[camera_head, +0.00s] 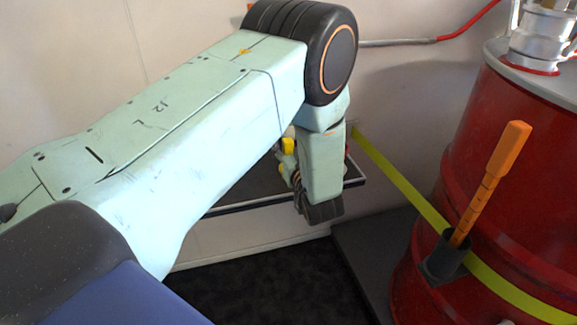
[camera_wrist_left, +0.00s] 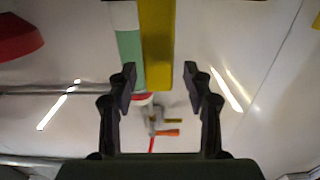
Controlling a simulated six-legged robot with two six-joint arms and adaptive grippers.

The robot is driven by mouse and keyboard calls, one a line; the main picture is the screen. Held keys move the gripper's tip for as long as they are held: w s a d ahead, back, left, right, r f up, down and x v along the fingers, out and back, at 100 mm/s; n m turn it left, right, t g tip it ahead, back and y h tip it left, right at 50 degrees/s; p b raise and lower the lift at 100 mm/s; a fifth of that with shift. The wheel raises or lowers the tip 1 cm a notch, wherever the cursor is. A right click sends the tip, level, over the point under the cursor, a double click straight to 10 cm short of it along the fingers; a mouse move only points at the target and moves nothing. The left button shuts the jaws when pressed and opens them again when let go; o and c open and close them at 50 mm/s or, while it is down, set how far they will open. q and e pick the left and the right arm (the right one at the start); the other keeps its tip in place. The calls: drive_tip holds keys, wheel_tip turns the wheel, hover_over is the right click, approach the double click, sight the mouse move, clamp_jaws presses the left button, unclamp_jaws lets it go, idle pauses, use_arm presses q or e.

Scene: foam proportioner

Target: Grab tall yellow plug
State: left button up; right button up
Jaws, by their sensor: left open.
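A yellow plug (camera_wrist_left: 157,45) shows as a long upright bar at the top middle of the left wrist view. Its lower end lies between the fingertips of my left gripper (camera_wrist_left: 160,78) in the picture. The fingers are spread apart, with a gap on both sides of the bar; I cannot tell how deep the plug sits between them. In the head view a small yellow part (camera_head: 288,146) shows beside my left wrist, mostly hidden by my arm. My right gripper is not in view.
A dark shelf (camera_head: 250,188) with a pale edge lies behind my left arm. A red drum (camera_head: 520,190) with a yellow band (camera_head: 400,180) stands at the right, an orange stick (camera_head: 490,185) standing in its dark holder (camera_head: 444,262). A pale wall (camera_head: 100,60) is behind.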

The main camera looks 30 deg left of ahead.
use_arm(q)
drive_tip(key=shift+w+a+r, duration=0.1)
drive_tip(key=shift+c, duration=0.4)
clamp_jaws()
